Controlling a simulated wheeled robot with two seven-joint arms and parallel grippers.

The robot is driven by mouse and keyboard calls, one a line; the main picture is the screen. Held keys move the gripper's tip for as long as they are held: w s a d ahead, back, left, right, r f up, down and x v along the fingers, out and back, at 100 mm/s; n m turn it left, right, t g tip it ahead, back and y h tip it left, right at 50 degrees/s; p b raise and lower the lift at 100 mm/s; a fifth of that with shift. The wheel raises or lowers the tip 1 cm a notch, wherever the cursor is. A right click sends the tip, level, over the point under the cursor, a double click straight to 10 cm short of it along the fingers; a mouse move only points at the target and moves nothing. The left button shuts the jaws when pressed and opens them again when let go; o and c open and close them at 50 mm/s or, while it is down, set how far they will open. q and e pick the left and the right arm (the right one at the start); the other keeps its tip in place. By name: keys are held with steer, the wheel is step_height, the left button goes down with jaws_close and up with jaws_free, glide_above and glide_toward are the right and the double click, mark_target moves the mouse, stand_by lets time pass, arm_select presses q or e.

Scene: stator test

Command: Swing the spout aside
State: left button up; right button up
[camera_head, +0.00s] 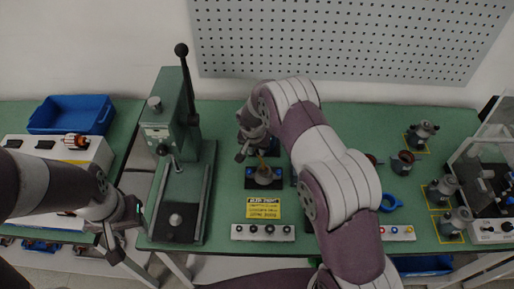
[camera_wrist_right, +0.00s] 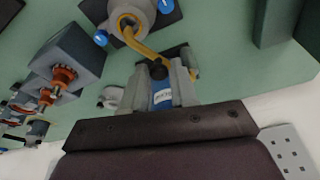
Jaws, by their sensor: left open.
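The spout, a bent yellow tube (camera_wrist_right: 145,48), runs from a grey round fixture (camera_wrist_right: 137,12) to a dark tip (camera_wrist_right: 158,70) in the right wrist view. In the head view the fixture (camera_head: 264,176) stands on a dark base at mid-table. My right gripper (camera_wrist_right: 158,92) is at the spout's tip, its grey fingers on either side of a blue labelled part (camera_wrist_right: 161,95). I cannot tell whether the fingers touch the tip or the blue part. In the head view my right gripper (camera_head: 246,150) is just behind the fixture. My left gripper (camera_head: 126,228) is open and empty near the left bench's front edge.
A green press (camera_head: 172,125) with a tall lever stands left of the fixture. A yellow sign (camera_head: 263,200) and a button strip (camera_head: 262,232) lie in front. Several motor parts (camera_head: 422,133) stand at the right. A blue bin (camera_head: 70,115) is at the left.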

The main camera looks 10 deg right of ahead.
steer(key=w+a+b, duration=0.5)
steer(key=a+b, duration=0.1)
steer(key=a, duration=0.2)
steer(key=shift+w, duration=0.2)
stand_by(0.9)
steer(key=shift+r, duration=0.1)
stand_by(0.3)
